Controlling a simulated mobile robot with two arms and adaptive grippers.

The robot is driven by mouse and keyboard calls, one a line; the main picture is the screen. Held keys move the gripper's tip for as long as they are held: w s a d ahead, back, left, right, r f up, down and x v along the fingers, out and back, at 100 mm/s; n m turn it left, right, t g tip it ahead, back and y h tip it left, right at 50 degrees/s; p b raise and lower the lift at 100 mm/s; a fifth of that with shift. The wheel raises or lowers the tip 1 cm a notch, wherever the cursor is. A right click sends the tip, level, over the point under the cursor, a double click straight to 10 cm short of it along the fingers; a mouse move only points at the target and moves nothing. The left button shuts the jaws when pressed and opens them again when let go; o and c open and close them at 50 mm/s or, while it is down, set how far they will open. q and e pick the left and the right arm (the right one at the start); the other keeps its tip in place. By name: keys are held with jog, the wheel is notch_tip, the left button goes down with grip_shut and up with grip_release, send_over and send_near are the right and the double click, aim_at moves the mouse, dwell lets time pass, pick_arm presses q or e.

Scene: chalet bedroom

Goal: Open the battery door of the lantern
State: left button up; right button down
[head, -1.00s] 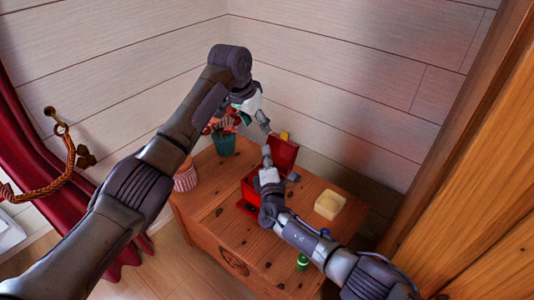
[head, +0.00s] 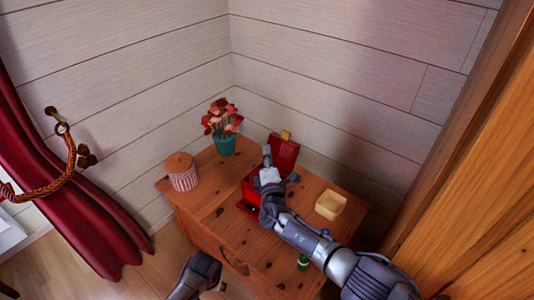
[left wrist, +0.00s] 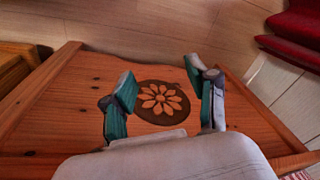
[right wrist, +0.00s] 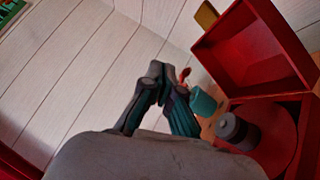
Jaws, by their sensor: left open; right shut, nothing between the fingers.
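The red lantern (head: 252,185) looks like a red box on the wooden chest, with a red lid-like door (head: 284,150) standing raised at its back and a yellow tab on top. In the right wrist view the raised door (right wrist: 255,50) and the open body (right wrist: 280,140) show, with a dark grey cylinder (right wrist: 237,130) inside. My right gripper (head: 267,155) is shut and empty, in front of the raised door and over the body, hiding part of it. Its fingers show in the right wrist view (right wrist: 160,75). My left gripper (left wrist: 160,80) is open and empty, near the chest's front, away from the lantern.
The wooden chest (head: 225,225) also bears a potted red flower (head: 224,145), a striped jar (head: 183,178), a yellow block (head: 330,206) and a small green object (head: 303,262). Walls close in behind. A wooden post (head: 450,130) stands at right, a red curtain (head: 75,220) at left.

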pick_arm(q)
jog(key=s+a+f+m+h, duration=0.1)
jog(key=s+f, duration=0.3)
jog(key=s, duration=0.6)
jog(key=s+a+f, duration=0.1)
jog(key=s+f, duration=0.4)
jog(key=s, duration=0.6)
jog(key=w+r+b, duration=0.2)
jog(key=r, duration=0.6)
jog(key=w+r+t+b, duration=0.1)
jog(key=w+r+b, duration=0.2)
jog(key=r, duration=0.5)
jog(key=shift+w+d+r+t, duration=0.25)
jog(key=shift+d+r+t, duration=0.05)
jog(key=shift+d, duration=0.1)
